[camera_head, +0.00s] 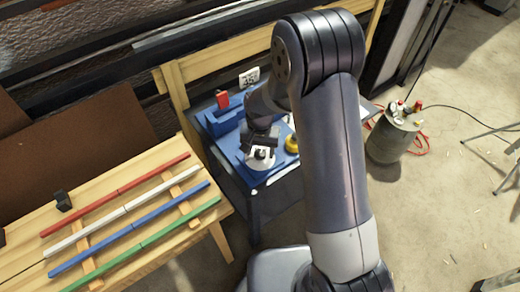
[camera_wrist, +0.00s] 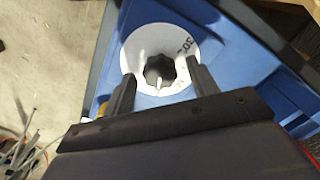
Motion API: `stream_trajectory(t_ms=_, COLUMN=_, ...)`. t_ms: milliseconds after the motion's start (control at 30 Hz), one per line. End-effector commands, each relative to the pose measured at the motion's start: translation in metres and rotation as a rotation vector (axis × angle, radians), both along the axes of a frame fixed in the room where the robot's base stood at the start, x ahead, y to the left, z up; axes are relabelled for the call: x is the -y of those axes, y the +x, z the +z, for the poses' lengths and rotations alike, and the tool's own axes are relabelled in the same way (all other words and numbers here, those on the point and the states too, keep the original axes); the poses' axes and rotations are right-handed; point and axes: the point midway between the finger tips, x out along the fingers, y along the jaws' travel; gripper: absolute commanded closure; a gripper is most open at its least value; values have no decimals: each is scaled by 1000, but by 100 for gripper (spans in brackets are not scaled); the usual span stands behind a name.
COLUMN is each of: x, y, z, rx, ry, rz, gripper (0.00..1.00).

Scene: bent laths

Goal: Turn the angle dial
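The angle dial is a white disc (camera_wrist: 136,48) with a dark lobed knob (camera_wrist: 159,70) at its centre and a white pointer line on the knob. A "30" mark shows on the disc's right part. In the head view the white disc (camera_head: 260,163) sits on a blue machine top, partly hidden under my gripper. My gripper (camera_wrist: 160,84) is open, with one dark finger on each side of the knob. I see gaps between the fingers and the knob in the wrist view; whether either touches cannot be told.
The blue machine (camera_head: 217,122) carries a red part (camera_head: 222,99), a sign reading 45° (camera_head: 249,77) and a yellow round part (camera_head: 292,144). A wooden bench (camera_head: 110,185) with red, white, blue and green laths stands left. A grey canister (camera_head: 392,138) with hoses stands right.

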Motion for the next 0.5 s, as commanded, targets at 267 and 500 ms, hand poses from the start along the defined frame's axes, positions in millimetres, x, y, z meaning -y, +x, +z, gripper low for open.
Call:
stream_trajectory(t_ms=267, x=0, y=0, z=0, rx=0, ry=0, rz=0, gripper=66)
stream_trajectory(t_ms=500, x=0, y=0, z=0, rx=0, ry=0, rz=0, gripper=86)
